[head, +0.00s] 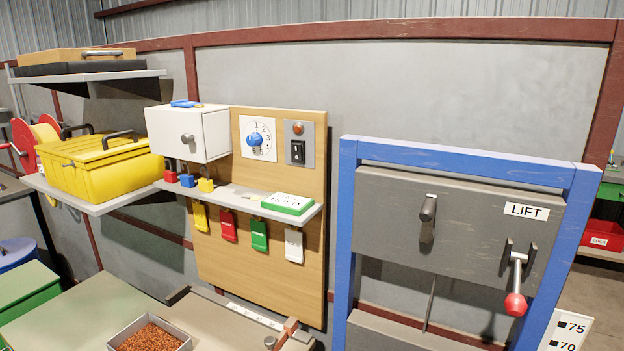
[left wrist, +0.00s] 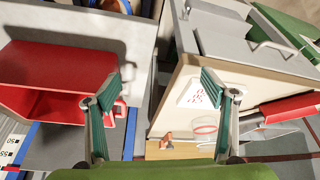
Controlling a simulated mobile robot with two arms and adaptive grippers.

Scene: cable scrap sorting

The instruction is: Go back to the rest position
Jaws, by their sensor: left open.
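My left gripper (left wrist: 160,92) shows in the left wrist view. Its two green-padded fingers are spread wide with nothing between the tips. Below the gap are a red open-fronted box (left wrist: 75,65) on the left and a cream cabinet side (left wrist: 180,90) on the right, with a white card with red marks (left wrist: 199,93) on it. I cannot tell whether the fingers touch either. Neither gripper shows in the head view, and the right gripper is in no view.
In the head view, a blue frame (head: 347,230) with a LIFT panel and red-tipped crank (head: 515,303) stands right. A wooden board (head: 270,285) has a dial, switch and coloured tags. A yellow case (head: 95,165) sits on a left shelf. A tray (head: 113,347) of copper-coloured granules is at the bottom.

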